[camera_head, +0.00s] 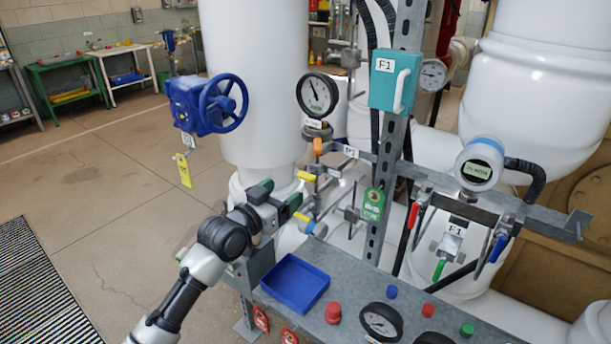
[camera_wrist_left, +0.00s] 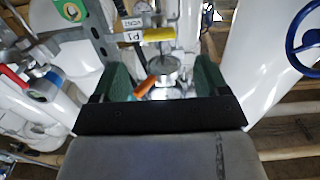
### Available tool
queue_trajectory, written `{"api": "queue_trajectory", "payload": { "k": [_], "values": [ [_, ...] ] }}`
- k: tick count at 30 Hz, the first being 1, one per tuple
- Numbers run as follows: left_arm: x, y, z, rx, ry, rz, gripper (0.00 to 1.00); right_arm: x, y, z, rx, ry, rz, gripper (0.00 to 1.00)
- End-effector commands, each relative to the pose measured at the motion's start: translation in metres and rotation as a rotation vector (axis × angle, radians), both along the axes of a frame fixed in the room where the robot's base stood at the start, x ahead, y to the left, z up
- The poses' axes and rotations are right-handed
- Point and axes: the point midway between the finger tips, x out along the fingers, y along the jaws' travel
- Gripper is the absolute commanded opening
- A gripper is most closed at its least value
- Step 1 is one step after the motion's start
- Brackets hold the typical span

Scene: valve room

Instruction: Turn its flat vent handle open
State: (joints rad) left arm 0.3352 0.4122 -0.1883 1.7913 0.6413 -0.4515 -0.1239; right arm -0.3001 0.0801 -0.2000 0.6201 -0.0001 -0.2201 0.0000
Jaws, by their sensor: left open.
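My left gripper (camera_head: 279,200) reaches in from the left and is open, its green-padded fingers beside a small valve assembly under the round pressure gauge (camera_head: 317,95). The assembly has an orange handle (camera_head: 317,147), a flat yellow handle (camera_head: 306,176) and a lower yellow handle (camera_head: 304,217) with a blue end. In the left wrist view an orange handle (camera_wrist_left: 146,86) shows between the green finger pads (camera_wrist_left: 165,85), and a yellow handle (camera_wrist_left: 160,34) lies farther up. I cannot tell which handle is the vent. No contact is visible. My right gripper is not in view.
A steel post (camera_head: 393,130) with a teal box (camera_head: 396,80) stands to the right. A blue handwheel (camera_head: 222,103) and a large white pipe (camera_head: 245,60) stand behind.

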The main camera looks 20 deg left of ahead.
Motion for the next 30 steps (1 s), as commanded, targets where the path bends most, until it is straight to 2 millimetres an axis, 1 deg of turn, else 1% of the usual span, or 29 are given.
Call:
{"api": "queue_trajectory", "payload": {
  "k": [3,9,15,19,27,28,30],
  "values": [
    [0.022,-0.008,0.003,-0.002,0.001,-0.001,0.74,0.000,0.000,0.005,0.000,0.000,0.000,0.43],
    [0.056,-0.021,0.002,-0.001,0.001,0.000,0.74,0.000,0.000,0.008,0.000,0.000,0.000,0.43],
    [0.078,-0.029,0.001,0.001,0.002,0.000,0.74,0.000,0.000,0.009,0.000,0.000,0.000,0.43],
    [0.084,-0.032,0.000,0.002,0.002,-0.001,0.74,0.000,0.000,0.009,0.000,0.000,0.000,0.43],
    [0.085,-0.032,0.000,0.002,0.002,-0.001,0.74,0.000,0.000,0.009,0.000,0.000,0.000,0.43],
    [0.085,-0.032,0.000,0.002,0.002,-0.001,0.73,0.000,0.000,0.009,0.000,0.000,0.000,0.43],
    [0.085,-0.032,0.000,0.002,0.002,-0.001,0.62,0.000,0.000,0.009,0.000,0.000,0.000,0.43]
  ]
}}
